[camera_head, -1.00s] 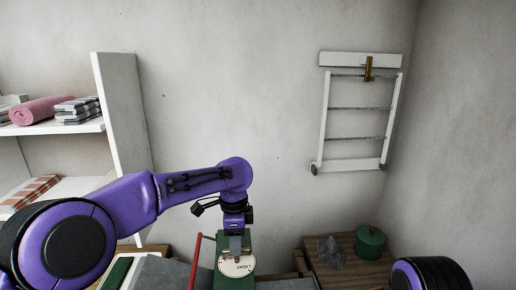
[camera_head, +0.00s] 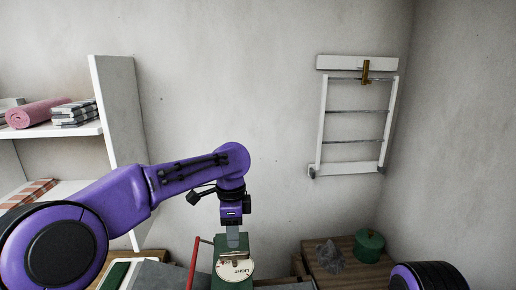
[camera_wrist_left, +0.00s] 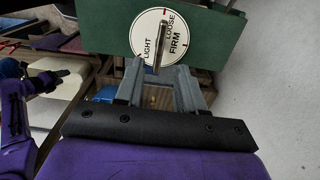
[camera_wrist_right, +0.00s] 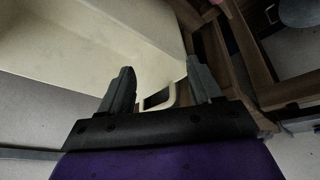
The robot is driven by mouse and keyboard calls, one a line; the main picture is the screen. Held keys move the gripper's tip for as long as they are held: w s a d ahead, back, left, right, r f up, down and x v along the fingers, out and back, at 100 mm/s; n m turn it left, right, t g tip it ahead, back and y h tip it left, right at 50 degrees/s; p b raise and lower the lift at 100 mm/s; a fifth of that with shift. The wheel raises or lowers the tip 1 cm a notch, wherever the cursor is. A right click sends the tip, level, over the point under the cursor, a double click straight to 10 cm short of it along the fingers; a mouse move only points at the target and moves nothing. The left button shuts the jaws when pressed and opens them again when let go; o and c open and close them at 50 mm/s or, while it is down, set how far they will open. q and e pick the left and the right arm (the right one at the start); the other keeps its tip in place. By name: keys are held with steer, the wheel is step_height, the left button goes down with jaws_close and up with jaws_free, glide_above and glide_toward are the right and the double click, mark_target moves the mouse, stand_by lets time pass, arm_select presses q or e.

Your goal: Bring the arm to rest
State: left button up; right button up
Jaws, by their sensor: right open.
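My left arm comes in from the left, and its gripper (camera_head: 233,246) points down beside a green box (camera_head: 222,275) with a round white dial (camera_head: 236,269). In the left wrist view the grey fingers (camera_wrist_left: 160,72) stand apart with nothing held between them. The dial (camera_wrist_left: 174,32) there reads LIGHT, LOOSE and FIRM, and a metal pointer lies across it, just beyond the fingertips. My right gripper (camera_wrist_right: 158,72) shows only in its own wrist view, open and empty, above a pale trough-like surface.
A red bar (camera_head: 193,265) rises left of the green box. A wooden surface at right holds a green lidded pot (camera_head: 369,245) and a grey cloth (camera_head: 329,255). A white rack (camera_head: 352,125) hangs on the wall. White shelves (camera_head: 120,110) stand left; the middle air is free.

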mark_target(234, 253)
arm_select(q)
step_height(234, 253, up, 4)
steer(key=r, duration=0.1)
steer(key=shift+n, duration=0.4)
step_height(234, 253, down, 11)
steer(key=shift+f+p, duration=0.15)
steer(key=shift+p, duration=0.6)
steer(key=n, duration=0.6)
steer(key=shift+n, duration=0.6)
